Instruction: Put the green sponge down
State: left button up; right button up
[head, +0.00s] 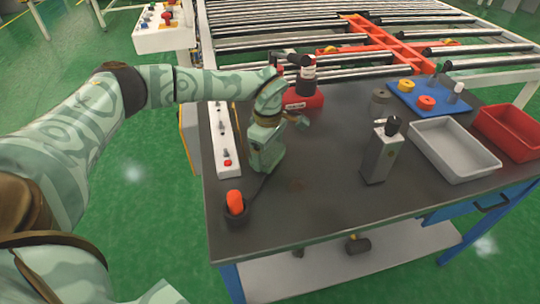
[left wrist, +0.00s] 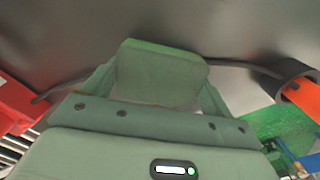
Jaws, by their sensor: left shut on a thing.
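My left gripper (head: 262,165) points down over the left part of the dark tabletop (head: 320,205). In the left wrist view it is shut on the green sponge (left wrist: 160,72), a pale green block held between the two fingers. The sponge's far edge shows a brighter green strip. In the head view the sponge cannot be told apart from the green gripper. A dark cable runs along the tabletop behind the sponge in the wrist view. I cannot tell whether the sponge touches the table. My right gripper is not in view.
A white button strip (head: 224,150) and a black holder with an orange handle (head: 235,202) lie left of the gripper. A red device (head: 303,98) stands behind it. A grey canister (head: 380,155), grey tray (head: 440,158), red bin (head: 510,132) and blue tray (head: 410,98) are rightward. The front middle is clear.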

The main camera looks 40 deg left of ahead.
aim_at(268, 151)
pick_arm(q)
jog(key=shift+w+f, duration=0.1)
jog(key=shift+f, duration=0.5)
jog(key=shift+r, duration=0.2)
jog(key=o, duration=0.7)
jog(key=shift+f, duration=0.15)
jog(key=shift+r, duration=0.3)
notch_tip(268, 151, up, 12)
jog(key=p, duration=0.4)
jog(key=shift+f+p, duration=0.1)
jog(key=shift+p, duration=0.2)
